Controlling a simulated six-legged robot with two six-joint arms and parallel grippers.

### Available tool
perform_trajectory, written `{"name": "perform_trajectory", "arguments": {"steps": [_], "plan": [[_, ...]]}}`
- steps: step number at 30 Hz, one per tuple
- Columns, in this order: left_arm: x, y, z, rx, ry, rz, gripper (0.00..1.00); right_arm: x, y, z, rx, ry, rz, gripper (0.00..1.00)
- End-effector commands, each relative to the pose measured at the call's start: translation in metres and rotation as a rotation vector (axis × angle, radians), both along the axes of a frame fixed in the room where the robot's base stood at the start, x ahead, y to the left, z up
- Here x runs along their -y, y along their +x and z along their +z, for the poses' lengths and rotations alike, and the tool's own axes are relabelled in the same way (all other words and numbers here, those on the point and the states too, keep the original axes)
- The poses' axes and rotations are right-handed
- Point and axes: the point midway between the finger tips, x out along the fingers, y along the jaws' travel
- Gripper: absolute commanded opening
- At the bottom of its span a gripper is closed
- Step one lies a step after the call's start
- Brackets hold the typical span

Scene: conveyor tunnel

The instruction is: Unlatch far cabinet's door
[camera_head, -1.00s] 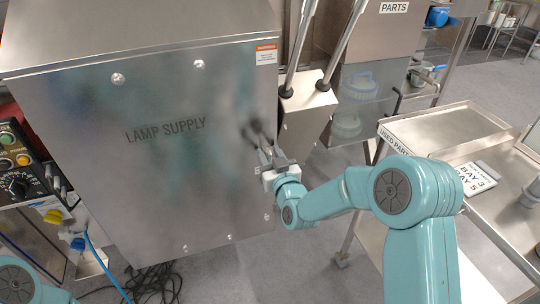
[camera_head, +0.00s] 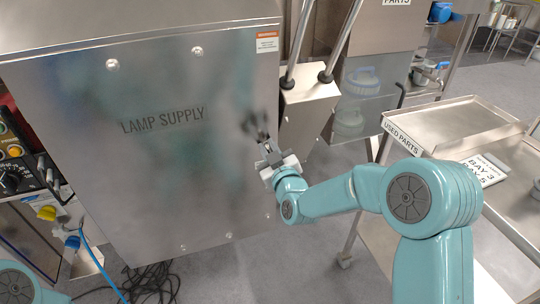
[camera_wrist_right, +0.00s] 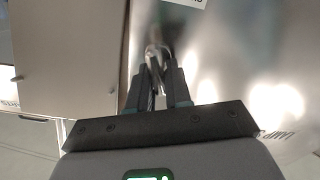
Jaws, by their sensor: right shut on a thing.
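The cabinet is a brushed metal box with a front door (camera_head: 150,180) marked LAMP SUPPLY. A small dark latch handle (camera_head: 250,121) sits near the door's right edge. My right gripper (camera_head: 263,140) is at this handle, in front of the door. In the right wrist view, the two dark fingers (camera_wrist_right: 157,82) are shut on a shiny, blurred metal piece, the latch handle (camera_wrist_right: 154,48). The fingers partly hide the handle, so its exact angle is hard to tell. The door looks closed. My left gripper is out of view; only a bit of my left arm shows at bottom left.
A metal box with two upright levers (camera_head: 307,105) stands right of the door. A control panel (camera_head: 15,150) and a blue cable (camera_head: 105,270) are at left. Black cables lie on the floor.

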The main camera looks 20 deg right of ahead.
Motion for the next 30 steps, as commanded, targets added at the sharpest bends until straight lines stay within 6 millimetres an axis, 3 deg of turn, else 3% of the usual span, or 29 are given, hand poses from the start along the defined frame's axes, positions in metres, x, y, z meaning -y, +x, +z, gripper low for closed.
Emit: {"name": "perform_trajectory", "arguments": {"steps": [1,12,30], "plan": [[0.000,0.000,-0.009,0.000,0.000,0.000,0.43,-0.001,0.000,-0.004,0.003,-0.045,0.001,0.00],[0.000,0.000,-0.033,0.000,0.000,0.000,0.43,-0.004,0.000,-0.005,0.014,-0.396,0.000,0.00],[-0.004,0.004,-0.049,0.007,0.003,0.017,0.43,-0.008,0.000,-0.009,0.032,-0.945,0.000,0.00]]}}
